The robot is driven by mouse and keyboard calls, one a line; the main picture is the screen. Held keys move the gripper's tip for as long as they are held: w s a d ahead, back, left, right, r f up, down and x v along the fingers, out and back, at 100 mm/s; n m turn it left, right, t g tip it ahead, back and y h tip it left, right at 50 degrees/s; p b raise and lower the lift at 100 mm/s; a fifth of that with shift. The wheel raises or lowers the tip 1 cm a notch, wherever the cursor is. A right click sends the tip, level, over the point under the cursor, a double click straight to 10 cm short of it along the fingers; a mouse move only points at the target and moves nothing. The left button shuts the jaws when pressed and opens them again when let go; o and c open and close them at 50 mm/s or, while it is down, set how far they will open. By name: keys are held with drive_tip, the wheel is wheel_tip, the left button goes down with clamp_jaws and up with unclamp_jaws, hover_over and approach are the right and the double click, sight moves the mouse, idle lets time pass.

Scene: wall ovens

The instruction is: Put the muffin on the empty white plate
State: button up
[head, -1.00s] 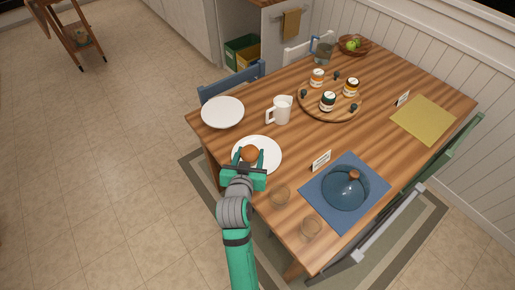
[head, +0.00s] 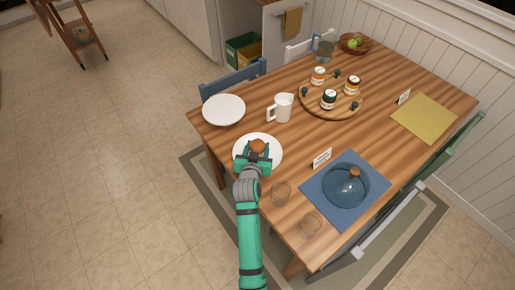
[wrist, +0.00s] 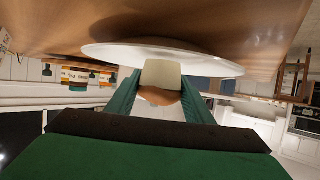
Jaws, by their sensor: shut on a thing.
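The muffin (head: 258,146), with a brown top, is held between the fingers of my gripper (head: 256,153), over the nearer white plate (head: 272,143). In the wrist view, which looks upside down, the muffin's pale wrapper (wrist: 161,74) is between the green fingers (wrist: 160,98), its base close to the white plate (wrist: 110,53). I cannot tell whether the base touches the plate. Nothing else shows on this plate, though the gripper hides part of it. A second white plate (head: 224,110) lies empty at the table's left corner.
A white pitcher (head: 283,107) stands behind the plate. A blue lidded pot (head: 346,187) sits on a blue mat to the right. A round tray (head: 318,105) holds jars.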

drive_tip(key=shift+f, duration=0.3)
drive_tip(key=shift+f, duration=0.15)
drive_tip(key=o, duration=0.8)
drive_tip(key=shift+r, duration=0.2)
drive_tip(key=v, duration=1.2)
drive_tip(key=shift+f, duration=0.1)
